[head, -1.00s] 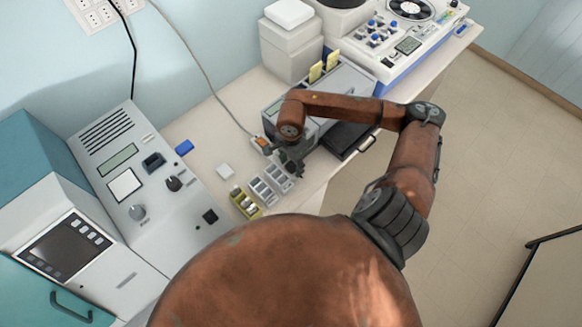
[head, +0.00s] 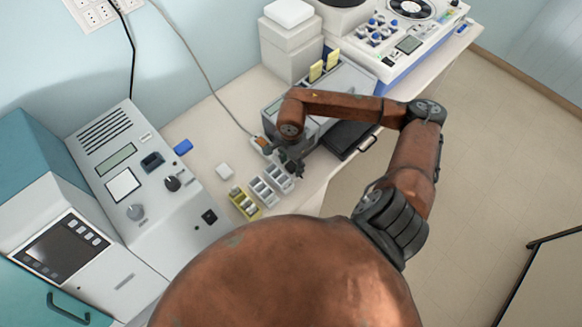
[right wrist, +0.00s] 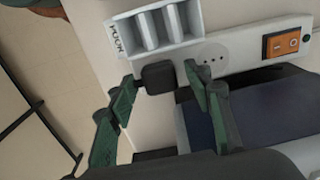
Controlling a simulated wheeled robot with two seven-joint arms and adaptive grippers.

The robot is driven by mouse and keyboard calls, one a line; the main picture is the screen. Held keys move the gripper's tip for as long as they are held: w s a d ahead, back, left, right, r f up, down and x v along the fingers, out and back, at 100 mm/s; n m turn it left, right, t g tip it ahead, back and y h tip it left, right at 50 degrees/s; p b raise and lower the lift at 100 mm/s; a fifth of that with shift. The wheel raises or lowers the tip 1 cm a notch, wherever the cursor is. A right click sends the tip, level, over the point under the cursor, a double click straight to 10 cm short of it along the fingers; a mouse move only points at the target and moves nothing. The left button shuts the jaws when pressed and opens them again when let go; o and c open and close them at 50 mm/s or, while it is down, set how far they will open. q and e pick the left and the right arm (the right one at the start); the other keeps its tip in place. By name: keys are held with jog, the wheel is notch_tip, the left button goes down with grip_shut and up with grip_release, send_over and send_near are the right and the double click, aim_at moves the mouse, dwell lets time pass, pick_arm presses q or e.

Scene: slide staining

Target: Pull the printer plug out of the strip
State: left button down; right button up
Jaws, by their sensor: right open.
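A white power strip (right wrist: 240,55) with an orange switch (right wrist: 285,43) and a bare socket (right wrist: 210,60) shows in the right wrist view. A black plug (right wrist: 158,77) sits at the strip's left part; no label on it can be read. My right gripper (right wrist: 159,73) is open, its green fingers on either side of the plug. I cannot tell whether they touch it. In the head view the right gripper (head: 292,167) is low over the bench, beside the strip's orange switch (head: 261,142); the plug is hidden there. My left gripper is not in view.
Small slide racks (head: 271,184) stand close to the gripper; a pale rack (right wrist: 155,28) borders the strip. A grey machine (head: 345,85) stands behind my forearm. A grey cable (head: 200,72) runs from the wall to the strip. A control console (head: 145,180) stands at left.

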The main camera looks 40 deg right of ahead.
aim_at(291, 166)
grip_shut()
dwell(0.7)
jog(key=shift+r, duration=0.2)
jog(key=shift+r+p, duration=1)
jog(key=shift+r, duration=1.85)
